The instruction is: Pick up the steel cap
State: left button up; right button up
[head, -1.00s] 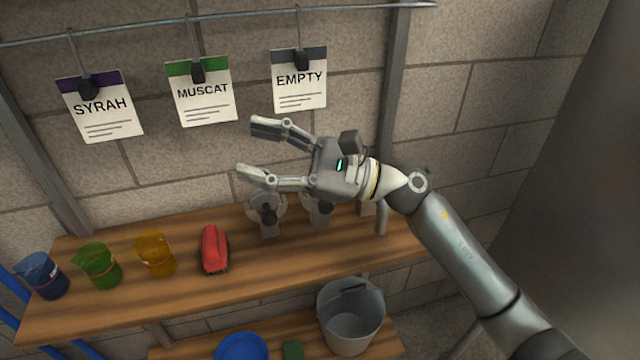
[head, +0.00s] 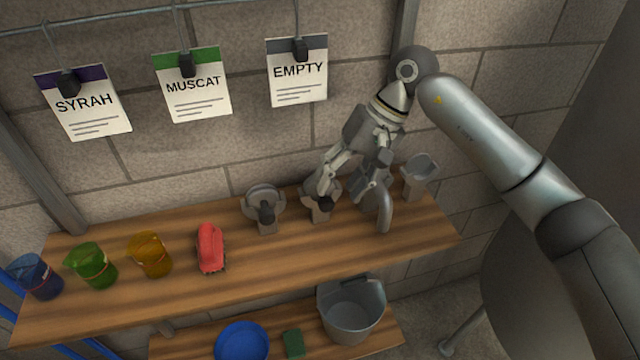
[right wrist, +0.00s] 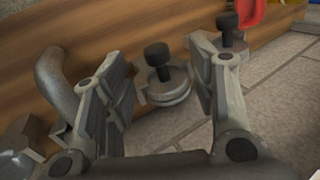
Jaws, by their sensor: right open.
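My right gripper (head: 347,190) points down over the shelf, open with nothing held. In the right wrist view its fingers (right wrist: 165,90) stand apart, with a round grey steel piece with a black knob (right wrist: 169,94) seen between them. In the head view this piece (head: 321,209) stands on the shelf, partly hidden by a finger; I cannot tell whether they touch. A similar piece (head: 264,203) stands to its left. A grey cup-shaped steel piece (head: 420,170) stands at the right end. The frames do not make certain which of these is the steel cap.
A bent steel pipe (head: 384,212) stands close right of the gripper. A red brush (head: 210,250) and amber (head: 150,257), green (head: 92,266) and blue (head: 38,278) jugs stand left on the wooden shelf (head: 290,258). A grey bucket (head: 350,310) is below. The wall is behind.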

aim_at(330, 199)
jog(key=shift+a+f, duration=0.35)
jog(key=shift+f, duration=0.2)
jog(key=p+x, duration=0.3)
jog(key=x, duration=0.1)
jog(key=shift+w+d, duration=0.1)
jog(key=shift+d, duration=0.05)
jog(key=shift+a+f, duration=0.25)
jog(key=shift+f, duration=0.4)
jog(key=c, duration=1.1)
grip_shut()
jog(key=shift+r, duration=0.15)
